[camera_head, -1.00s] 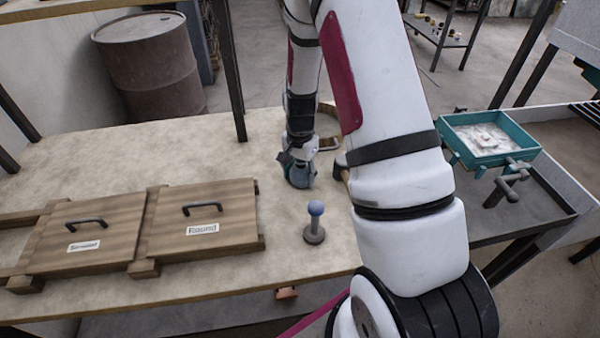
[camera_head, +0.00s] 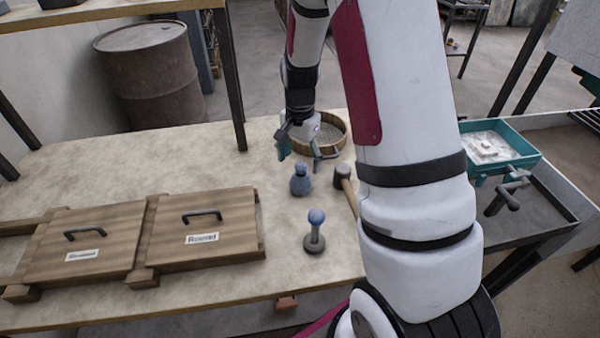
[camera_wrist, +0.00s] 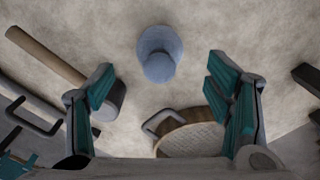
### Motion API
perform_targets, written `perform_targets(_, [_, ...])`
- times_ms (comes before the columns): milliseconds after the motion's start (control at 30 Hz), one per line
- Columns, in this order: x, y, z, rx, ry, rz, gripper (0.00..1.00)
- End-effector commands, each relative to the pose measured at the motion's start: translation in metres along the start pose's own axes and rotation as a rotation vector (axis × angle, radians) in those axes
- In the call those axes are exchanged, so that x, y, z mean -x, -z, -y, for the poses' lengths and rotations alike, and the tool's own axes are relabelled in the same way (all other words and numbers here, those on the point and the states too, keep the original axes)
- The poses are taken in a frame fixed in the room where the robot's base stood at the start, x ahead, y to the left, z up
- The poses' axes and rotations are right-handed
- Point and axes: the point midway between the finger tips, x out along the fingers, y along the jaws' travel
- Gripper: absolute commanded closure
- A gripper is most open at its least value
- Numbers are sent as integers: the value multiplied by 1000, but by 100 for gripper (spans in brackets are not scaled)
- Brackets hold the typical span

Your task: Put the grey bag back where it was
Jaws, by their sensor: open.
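The grey bag, which looks blue-grey with a tied neck, (camera_head: 300,181) stands upright on the table, behind the blue-knobbed tool. It also shows in the wrist view (camera_wrist: 159,52), at the top middle, beyond the fingertips. My gripper (camera_head: 300,155) is open and empty, raised above and behind the bag and apart from it. In the wrist view the two teal-padded fingers (camera_wrist: 165,85) are spread wide with nothing between them.
A mallet (camera_head: 343,176) lies just right of the bag. A round sieve (camera_head: 338,122) stands behind my gripper. A blue-knobbed tool (camera_head: 315,232) stands in front. Two lidded wooden boxes (camera_head: 205,229) (camera_head: 85,242) are at left. The table (camera_head: 120,165) is clear behind them.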

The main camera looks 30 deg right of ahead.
Motion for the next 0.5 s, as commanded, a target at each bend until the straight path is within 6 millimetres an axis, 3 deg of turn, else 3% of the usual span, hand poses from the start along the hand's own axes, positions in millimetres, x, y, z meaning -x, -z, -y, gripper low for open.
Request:
perform_targets(100, [19, 1, 0, 0, 2, -2, 27])
perform_targets(367, [43, -5, 0, 23, 10, -4, 27])
perform_targets(500, [78, -24, -3, 120, 46, -18, 27])
